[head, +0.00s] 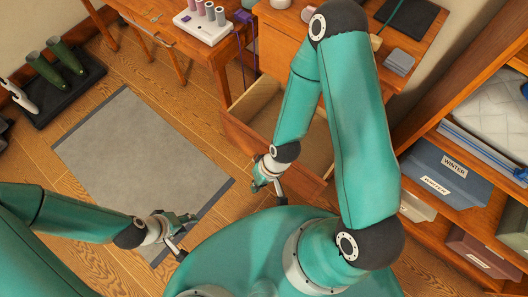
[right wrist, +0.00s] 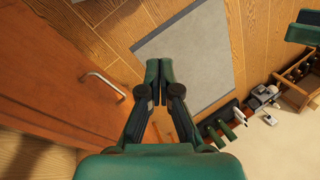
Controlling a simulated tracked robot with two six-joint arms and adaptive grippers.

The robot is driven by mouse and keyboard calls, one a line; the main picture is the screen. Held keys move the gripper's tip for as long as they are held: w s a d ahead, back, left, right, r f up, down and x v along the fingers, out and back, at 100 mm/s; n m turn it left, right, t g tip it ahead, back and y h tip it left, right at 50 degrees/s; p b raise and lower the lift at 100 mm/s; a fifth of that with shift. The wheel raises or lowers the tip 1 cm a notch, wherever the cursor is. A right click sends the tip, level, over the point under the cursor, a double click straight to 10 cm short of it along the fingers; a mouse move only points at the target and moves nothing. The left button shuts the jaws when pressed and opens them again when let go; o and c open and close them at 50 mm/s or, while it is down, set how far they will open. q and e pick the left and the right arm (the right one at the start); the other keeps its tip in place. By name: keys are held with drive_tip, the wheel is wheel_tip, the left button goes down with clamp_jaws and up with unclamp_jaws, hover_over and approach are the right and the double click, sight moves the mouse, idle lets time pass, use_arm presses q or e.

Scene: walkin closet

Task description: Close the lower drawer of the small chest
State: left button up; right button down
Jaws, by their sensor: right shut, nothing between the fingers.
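The small chest (head: 283,22) stands at the top centre of the head view. Its lower drawer (head: 233,131) is pulled out, with its pale inside showing; my right arm hides part of it. My right gripper (head: 272,191) is just outside the drawer front, near its lower left part. In the right wrist view, my right gripper (right wrist: 158,72) is shut and empty, beside a brown wooden front with a metal handle (right wrist: 103,83). I cannot tell whether it touches the wood. My left gripper (head: 183,236) is low over the floor by the rug's edge, away from the chest; its finger opening is unclear.
A grey rug (head: 140,160) lies on the wood floor to the left. A desk with a white spool rack (head: 205,22) is at the top. Green boots (head: 55,66) stand on a dark tray at the left.

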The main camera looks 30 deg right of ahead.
drive_tip(key=s+a+f+n+g+h+b, duration=0.2)
drive_tip(key=a+f+n+g+h+b, duration=0.15)
drive_tip(key=n+b, duration=1.05)
drive_tip(key=w+d+r+n+t+h+b, duration=0.1)
drive_tip(key=w+r+n+t+h+b, duration=0.65)
drive_tip(key=n+h, duration=0.2)
drive_tip(key=d+r+b+x, duration=0.2)
drive_tip(key=b+x, duration=0.1)
drive_tip(key=x, duration=0.8)
drive_tip(key=shift+s+d+f+g+y+b, duration=0.15)
drive_tip(key=shift+d+f+g+y+b, duration=0.15)
drive_tip(key=shift+d+y+b, duration=0.1)
